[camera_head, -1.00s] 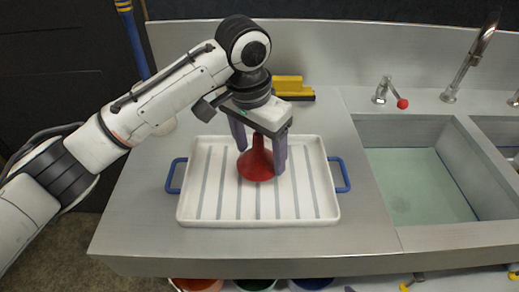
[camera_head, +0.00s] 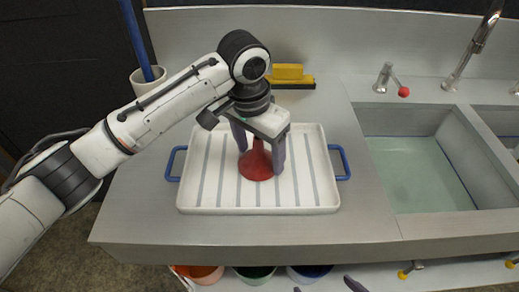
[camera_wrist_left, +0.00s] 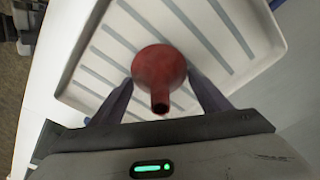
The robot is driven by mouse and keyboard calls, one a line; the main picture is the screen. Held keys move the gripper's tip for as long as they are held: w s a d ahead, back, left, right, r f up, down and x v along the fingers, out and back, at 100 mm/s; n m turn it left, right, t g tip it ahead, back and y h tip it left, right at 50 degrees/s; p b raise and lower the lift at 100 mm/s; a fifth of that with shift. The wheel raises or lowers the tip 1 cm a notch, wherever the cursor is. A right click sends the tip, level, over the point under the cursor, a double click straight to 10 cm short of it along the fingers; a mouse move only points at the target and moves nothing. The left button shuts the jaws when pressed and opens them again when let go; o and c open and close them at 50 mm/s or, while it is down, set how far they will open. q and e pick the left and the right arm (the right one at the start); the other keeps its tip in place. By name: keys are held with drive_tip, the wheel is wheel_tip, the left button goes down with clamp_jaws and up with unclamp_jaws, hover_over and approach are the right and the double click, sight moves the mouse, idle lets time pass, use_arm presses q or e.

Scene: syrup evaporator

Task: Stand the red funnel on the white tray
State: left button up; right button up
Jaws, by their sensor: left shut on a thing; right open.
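The red funnel (camera_head: 256,166) is upright over the white tray (camera_head: 187,205), wide mouth down and narrow spout up. It is near the tray's middle and appears to rest on the tray floor. My left gripper (camera_head: 260,158) points down with a finger on each side of the funnel, shut on it. In the left wrist view the funnel (camera_wrist_left: 158,72) shows between the two fingers, spout toward the camera, with the tray's ribs (camera_wrist_left: 205,35) beneath.
The tray has blue handles at both ends and lies on a steel counter (camera_head: 140,215). Coloured buckets (camera_head: 255,273) stand below the counter front.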

sight(260, 141)
use_arm(q)
drive_tip(key=shift+f+p, duration=0.2)
drive_tip(key=shift+p, duration=0.3)
drive_tip(key=o, duration=1.2)
wheel_tip(260, 141, up, 3)
drive_tip(key=p, duration=0.3)
drive_tip(key=shift+r, duration=0.15)
drive_tip(key=shift+r+b, duration=0.25)
drive_tip(key=shift+b, duration=0.15)
wheel_tip(260, 141, up, 9)
drive_tip(key=shift+r, duration=0.1)
